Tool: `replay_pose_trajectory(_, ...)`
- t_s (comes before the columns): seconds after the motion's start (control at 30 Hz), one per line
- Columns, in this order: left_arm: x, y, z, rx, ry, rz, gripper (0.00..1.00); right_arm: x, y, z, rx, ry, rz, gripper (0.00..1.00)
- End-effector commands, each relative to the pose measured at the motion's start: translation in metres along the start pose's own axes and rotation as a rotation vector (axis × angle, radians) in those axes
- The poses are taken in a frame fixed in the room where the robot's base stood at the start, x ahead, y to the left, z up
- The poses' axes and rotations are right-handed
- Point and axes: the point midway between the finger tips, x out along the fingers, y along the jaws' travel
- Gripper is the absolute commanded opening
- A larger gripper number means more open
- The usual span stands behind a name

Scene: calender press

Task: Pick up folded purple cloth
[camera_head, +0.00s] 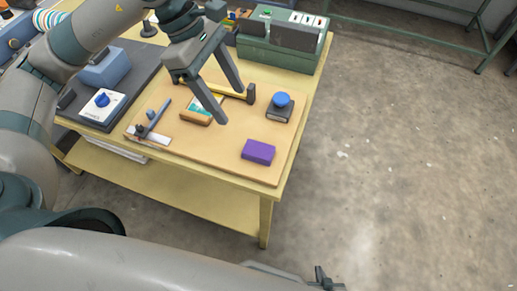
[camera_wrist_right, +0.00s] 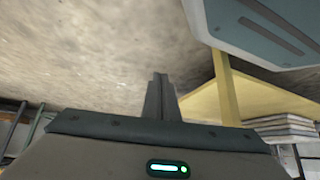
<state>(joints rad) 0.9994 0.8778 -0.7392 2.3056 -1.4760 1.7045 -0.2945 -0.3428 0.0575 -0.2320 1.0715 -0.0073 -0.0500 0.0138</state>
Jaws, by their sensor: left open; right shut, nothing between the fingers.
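The folded purple cloth (camera_head: 258,152) lies on the tan board (camera_head: 225,155) near the table's front right corner. My left gripper (camera_head: 231,103) is open and empty, with its fingers pointing down over the board, up and to the left of the cloth in the head view. The cloth is apart from the fingers and fully visible. My right gripper (camera_head: 322,277) shows small at the bottom edge of the head view, low and off the table. In the right wrist view its fingers (camera_wrist_right: 158,80) are closed together with nothing between them.
A block with a blue knob (camera_head: 281,103), a hammer (camera_head: 240,93) and a small block with a picture (camera_head: 200,110) lie on the board near the left gripper. A green box (camera_head: 282,45) stands at the back. Bare floor (camera_head: 400,170) lies right of the table.

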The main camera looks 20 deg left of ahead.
Motion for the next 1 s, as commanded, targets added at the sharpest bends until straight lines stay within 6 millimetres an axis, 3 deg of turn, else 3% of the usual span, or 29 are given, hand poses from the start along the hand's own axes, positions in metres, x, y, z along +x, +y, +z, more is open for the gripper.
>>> replay_pose_trajectory(0.6, 0.099, -0.002, 0.001, 0.000, -0.002, -0.004, 0.61, -0.029, 0.016, 0.085, -0.004, -0.222, 0.019, 0.00)
replay_pose_trajectory(1.0, 0.108, -0.001, 0.001, 0.001, -0.002, -0.001, 0.61, -0.031, 0.017, 0.094, -0.004, -0.243, 0.021, 0.00)
